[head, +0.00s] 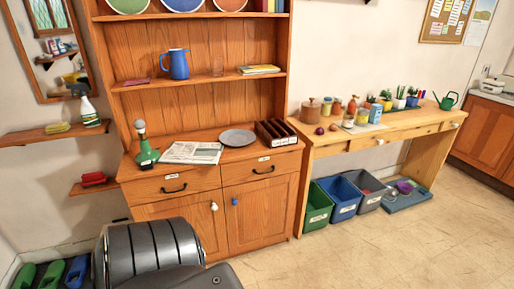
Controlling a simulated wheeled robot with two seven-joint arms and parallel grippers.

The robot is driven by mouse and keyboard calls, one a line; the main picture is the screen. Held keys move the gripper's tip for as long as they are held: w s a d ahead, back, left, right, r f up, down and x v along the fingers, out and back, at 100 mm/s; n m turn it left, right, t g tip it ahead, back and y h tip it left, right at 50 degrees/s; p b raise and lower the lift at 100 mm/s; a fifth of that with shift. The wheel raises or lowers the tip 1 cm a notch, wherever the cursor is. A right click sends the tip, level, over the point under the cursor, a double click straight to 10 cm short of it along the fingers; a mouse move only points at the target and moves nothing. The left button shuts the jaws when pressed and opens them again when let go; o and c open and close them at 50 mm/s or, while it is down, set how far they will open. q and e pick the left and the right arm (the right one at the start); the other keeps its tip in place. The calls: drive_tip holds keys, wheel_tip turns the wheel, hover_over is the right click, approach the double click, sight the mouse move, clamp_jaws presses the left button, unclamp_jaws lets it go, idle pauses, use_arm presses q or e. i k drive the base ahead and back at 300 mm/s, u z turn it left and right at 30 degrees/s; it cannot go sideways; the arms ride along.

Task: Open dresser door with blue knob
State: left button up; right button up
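The wooden dresser (200,58) stands against the wall left of the middle in the head view, with open shelves above and a lower cabinet. The cabinet has two doors side by side, both looking closed. The right door (265,217) has a small blue knob (235,201) near its upper left edge. The left door (180,212) has a white knob (214,206) near its right edge, and its lower part is partly hidden. Above the doors are two drawers with dark handles (264,169). Neither of my grippers is in view.
The dresser top holds a green lamp-like object (145,150), a newspaper (192,153), a grey plate (238,138) and a dark rack (277,132). Right of it stands a wooden bench (405,122) with bins (345,211) beneath. The floor (360,252) at the lower right is clear.

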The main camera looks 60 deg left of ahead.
sight(259, 213)
drive_tip(key=u, duration=0.25)
drive_tip(key=i, duration=0.7)
drive_tip(key=u, duration=0.8)
drive_tip(key=i, duration=0.35)
drive_tip(key=u, duration=0.3)
